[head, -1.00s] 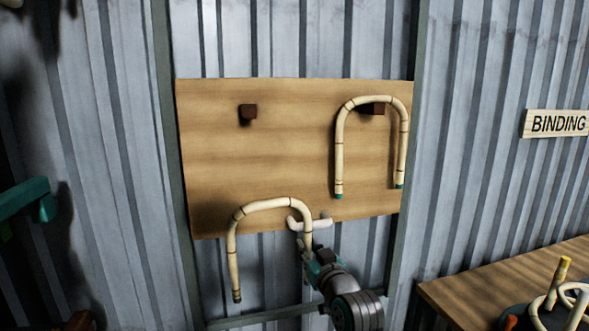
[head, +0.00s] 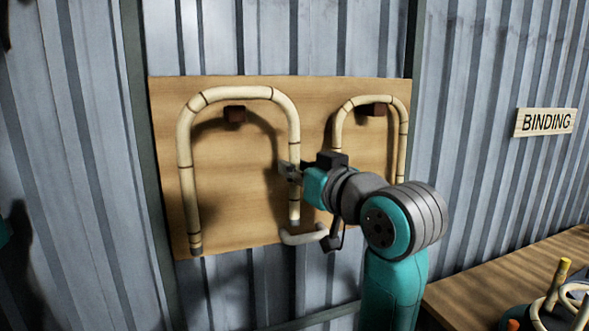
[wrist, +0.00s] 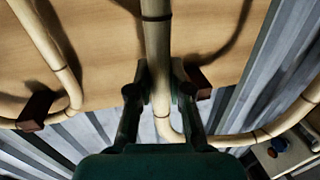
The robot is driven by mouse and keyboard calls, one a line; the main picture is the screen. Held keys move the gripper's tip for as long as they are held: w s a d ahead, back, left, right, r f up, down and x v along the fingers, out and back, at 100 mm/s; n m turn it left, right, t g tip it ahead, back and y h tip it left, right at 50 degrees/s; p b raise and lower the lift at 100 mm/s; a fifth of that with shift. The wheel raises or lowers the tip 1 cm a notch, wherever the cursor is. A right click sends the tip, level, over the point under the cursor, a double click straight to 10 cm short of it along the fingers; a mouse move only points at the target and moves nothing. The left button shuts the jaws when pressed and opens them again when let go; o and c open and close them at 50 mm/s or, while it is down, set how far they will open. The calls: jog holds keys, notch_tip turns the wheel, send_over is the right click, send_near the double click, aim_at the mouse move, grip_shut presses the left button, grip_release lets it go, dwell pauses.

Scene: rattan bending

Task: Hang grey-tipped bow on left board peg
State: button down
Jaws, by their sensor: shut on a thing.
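The held bow (head: 184,150) is a pale bent cane arch, upright with its legs down, in front of the left half of the board (head: 215,190). My gripper (head: 289,172) is shut on its right leg, also seen in the wrist view (wrist: 159,85). The left peg (head: 234,114), dark and square, shows inside the arch, a little below its top. A gap shows between peg and cane; I cannot tell whether the peg reaches through the arch. The lower tip of the left leg (head: 195,250) looks dark; its colour is unclear.
Another bow (head: 403,125) hangs over the right peg (head: 375,110), its right leg beyond my arm. A pale curved piece (head: 302,237) shows at the board's lower edge. A wooden bench (head: 470,285) with canes stands at lower right, below the BINDING sign (head: 545,122).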

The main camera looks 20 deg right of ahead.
jog(key=shift+d+f+x, duration=0.1)
jog(key=shift+d+x, duration=0.2)
jog(key=shift+x, duration=1.1)
jog(key=shift+d+f+x, duration=0.15)
jog(key=shift+d+x, duration=0.15)
jog(key=shift+x, duration=1.05)
jog(key=shift+d+f+x, duration=0.1)
jog(key=shift+d+x, duration=0.2)
jog(key=shift+x, duration=1.1)
jog(key=shift+w+f, duration=0.35)
jog(key=shift+w, duration=0.55)
jog(key=shift+w+f, duration=0.1)
jog(key=shift+f, duration=0.1)
jog(key=c, duration=1)
grip_release()
jog(key=shift+w, duration=0.1)
send_near(273, 160)
jog(key=v, duration=0.4)
jog(key=shift+s, duration=0.3)
